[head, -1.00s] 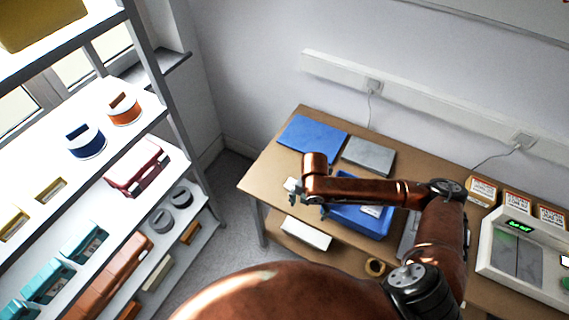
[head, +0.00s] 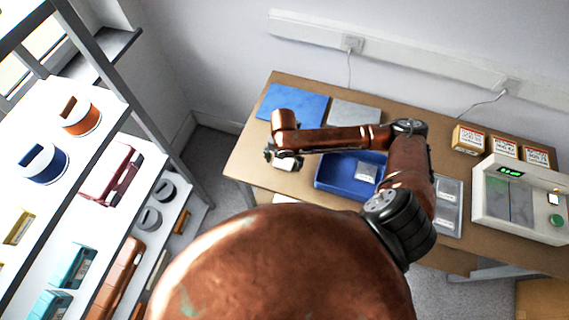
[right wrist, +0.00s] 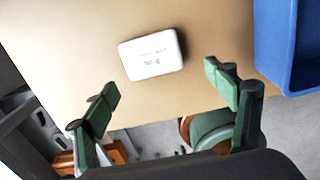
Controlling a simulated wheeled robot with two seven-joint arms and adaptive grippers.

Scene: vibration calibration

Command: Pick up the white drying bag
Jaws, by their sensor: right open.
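The white drying bag (right wrist: 152,55) lies flat on the brown table, small and pillow-shaped with faint dark print. In the head view the white bag (head: 288,163) shows only in part, beneath my right gripper (head: 279,156). In the right wrist view my right gripper (right wrist: 160,80) is open and empty, its two green-padded fingers wide apart. The bag is ahead of the fingertips, roughly between their lines, and no finger visibly touches it. My left gripper is out of view.
A blue bin (head: 334,191) holding a pale packet (head: 366,172) stands right of the bag. A blue mat (head: 296,101) and grey pad (head: 355,112) lie behind. A grey tray (head: 456,186) and a scale (head: 491,211) are further right. Shelving (head: 150,125) stands left.

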